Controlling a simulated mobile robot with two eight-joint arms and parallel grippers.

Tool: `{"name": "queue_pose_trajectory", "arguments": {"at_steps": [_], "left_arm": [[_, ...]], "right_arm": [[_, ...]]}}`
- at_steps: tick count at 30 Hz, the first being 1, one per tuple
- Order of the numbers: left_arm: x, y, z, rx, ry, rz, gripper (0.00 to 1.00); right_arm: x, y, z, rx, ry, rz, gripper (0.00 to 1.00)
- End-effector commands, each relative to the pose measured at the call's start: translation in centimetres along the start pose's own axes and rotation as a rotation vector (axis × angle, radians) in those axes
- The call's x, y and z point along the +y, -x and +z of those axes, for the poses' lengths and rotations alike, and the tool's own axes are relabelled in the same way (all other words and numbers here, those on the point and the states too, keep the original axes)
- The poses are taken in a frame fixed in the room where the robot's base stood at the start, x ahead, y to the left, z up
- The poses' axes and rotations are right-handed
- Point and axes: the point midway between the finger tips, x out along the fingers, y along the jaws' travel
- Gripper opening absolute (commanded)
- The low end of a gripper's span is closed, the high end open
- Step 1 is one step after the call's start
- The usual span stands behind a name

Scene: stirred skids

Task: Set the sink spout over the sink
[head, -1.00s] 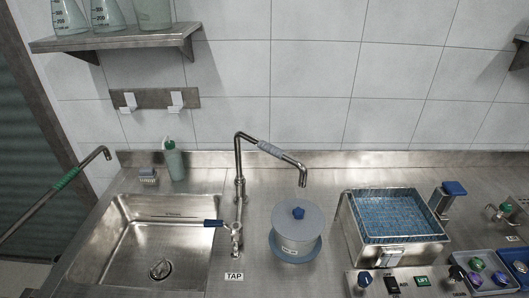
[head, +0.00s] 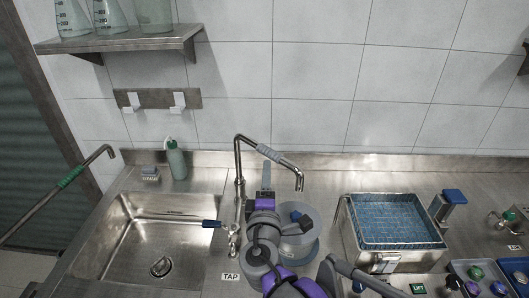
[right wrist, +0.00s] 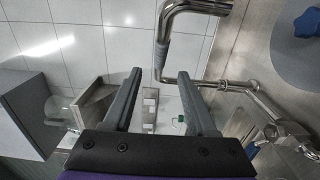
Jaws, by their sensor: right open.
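The sink spout (head: 284,160) is a bent metal pipe with a grey sleeve (head: 268,152). It rises from the tap and points right, its outlet above the lidded pot (head: 300,246) and away from the sink (head: 113,250). The sink is at the left. My right gripper (head: 266,182) is open and empty, below the sleeve in the head view. In the right wrist view the spout (right wrist: 163,50) shows ahead of the open fingertips (right wrist: 160,74); I cannot tell whether they touch it. The left gripper is not in view.
The tap's blue lever (head: 212,224) reaches over the sink's right edge. A blue-filled bath (head: 398,260) stands right of the pot. A green bottle (head: 176,160) stands behind the sink. A hooked rod with a green grip (head: 72,176) is at the left. A shelf (head: 120,42) holds flasks.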

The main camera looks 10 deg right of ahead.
Motion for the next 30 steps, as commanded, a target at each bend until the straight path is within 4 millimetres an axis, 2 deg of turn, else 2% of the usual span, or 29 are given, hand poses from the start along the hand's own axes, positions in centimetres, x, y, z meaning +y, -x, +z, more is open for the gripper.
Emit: {"name": "queue_pose_trajectory", "arguments": {"at_steps": [12,16,21,29,30], "left_arm": [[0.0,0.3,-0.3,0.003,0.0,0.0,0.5],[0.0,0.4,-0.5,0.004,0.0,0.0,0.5],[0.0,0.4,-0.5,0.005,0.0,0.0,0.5],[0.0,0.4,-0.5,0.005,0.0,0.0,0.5],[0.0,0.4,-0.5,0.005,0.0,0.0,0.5]], "right_arm": [[0.0,-7.4,0.2,-0.005,-0.001,-0.001,0.57],[0.0,-9.1,0.2,-0.005,-0.003,-0.001,0.57],[-0.1,-10.2,0.2,-0.003,-0.002,-0.002,0.57],[-0.1,-10.3,0.2,-0.003,-0.002,-0.002,0.57],[-0.1,-10.3,0.2,-0.003,-0.002,-0.002,0.54]]}}
